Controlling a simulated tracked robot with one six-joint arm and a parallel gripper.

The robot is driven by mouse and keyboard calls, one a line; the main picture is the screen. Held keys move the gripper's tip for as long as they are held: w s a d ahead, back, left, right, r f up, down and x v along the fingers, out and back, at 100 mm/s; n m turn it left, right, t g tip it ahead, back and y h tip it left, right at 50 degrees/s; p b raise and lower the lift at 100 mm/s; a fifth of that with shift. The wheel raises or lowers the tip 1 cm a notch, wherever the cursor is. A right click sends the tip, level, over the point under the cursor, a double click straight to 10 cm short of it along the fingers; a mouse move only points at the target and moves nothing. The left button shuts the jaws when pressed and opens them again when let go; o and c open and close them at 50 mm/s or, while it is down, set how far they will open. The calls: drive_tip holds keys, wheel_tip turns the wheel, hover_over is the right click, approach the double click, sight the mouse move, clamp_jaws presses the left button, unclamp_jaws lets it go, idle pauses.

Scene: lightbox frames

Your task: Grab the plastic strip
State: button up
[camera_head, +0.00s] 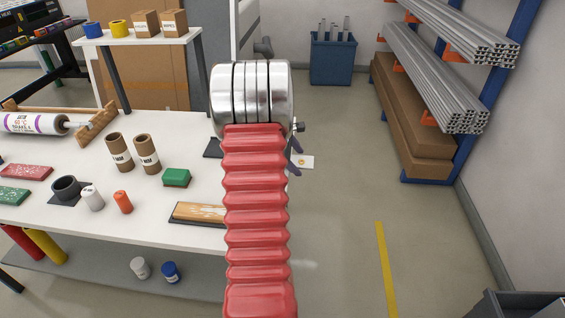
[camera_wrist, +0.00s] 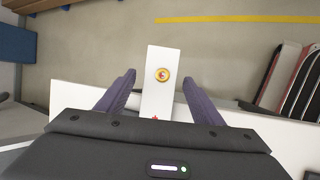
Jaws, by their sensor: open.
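The plastic strip is a flat white piece with a yellow-and-red round mark. In the wrist view the strip (camera_wrist: 152,101) juts out past the edge of the white table over the floor, its near end hidden by my gripper body. In the head view only its outer end (camera_head: 307,160) shows, right of my red arm. My gripper (camera_wrist: 159,77) is open, with one dark purple finger on each side of the strip and visible gaps to both. In the head view my gripper (camera_head: 296,158) is partly hidden by my arm. I cannot tell its height relative to the strip.
The white table (camera_head: 75,165) carries cardboard tubes (camera_head: 119,152), a green block (camera_head: 176,177), a wooden-topped block (camera_head: 199,212) and small bottles. A metal-profile rack (camera_head: 450,85) and blue bin (camera_head: 333,60) stand beyond.

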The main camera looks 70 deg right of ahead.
drive_tip(key=shift+c, duration=0.5)
drive_tip(key=c, duration=1.2)
wheel_tip(320, 180, up, 10)
